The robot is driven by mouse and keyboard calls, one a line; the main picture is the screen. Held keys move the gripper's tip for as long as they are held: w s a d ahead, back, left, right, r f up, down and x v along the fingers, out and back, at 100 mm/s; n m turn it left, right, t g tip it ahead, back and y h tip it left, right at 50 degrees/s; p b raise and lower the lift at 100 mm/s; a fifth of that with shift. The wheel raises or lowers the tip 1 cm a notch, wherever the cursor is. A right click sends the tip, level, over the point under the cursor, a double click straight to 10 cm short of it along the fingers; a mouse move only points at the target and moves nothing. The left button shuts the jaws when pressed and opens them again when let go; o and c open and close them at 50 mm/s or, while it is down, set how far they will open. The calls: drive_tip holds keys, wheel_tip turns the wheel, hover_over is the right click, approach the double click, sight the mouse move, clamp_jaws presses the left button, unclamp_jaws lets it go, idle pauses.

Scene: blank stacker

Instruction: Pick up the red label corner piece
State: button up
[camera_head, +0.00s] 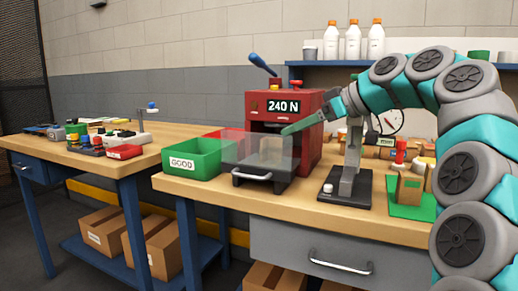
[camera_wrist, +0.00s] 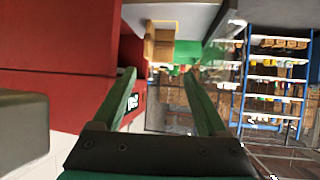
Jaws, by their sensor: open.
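No red label can be made out on any piece. A pale wooden block (camera_head: 272,150) shows through the clear guard at the front of the red press (camera_head: 312,137). In the wrist view, a wooden piece with a stepped shape (camera_wrist: 158,45) lies beyond the fingertips; it may be the same one. My gripper (camera_head: 297,126) is at the press front, above and to the right of that block. In the wrist view its green fingers (camera_wrist: 158,74) are apart with nothing between them. Another tan piece (camera_head: 409,188) stands on a green mat (camera_head: 402,212) at the right.
A green bin marked GOOD (camera_head: 192,159) stands left of the press. A black stand with a grey column (camera_head: 345,188) stands right of it, close under my arm. Several small items crowd the bench's back right. Another bench (camera_head: 75,158) stands at the left.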

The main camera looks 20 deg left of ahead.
drive_tip(key=p+x, duration=0.1)
drive_tip(key=x, duration=1.1)
clamp_jaws()
idle(0.5)
drive_tip(key=shift+s, duration=0.2)
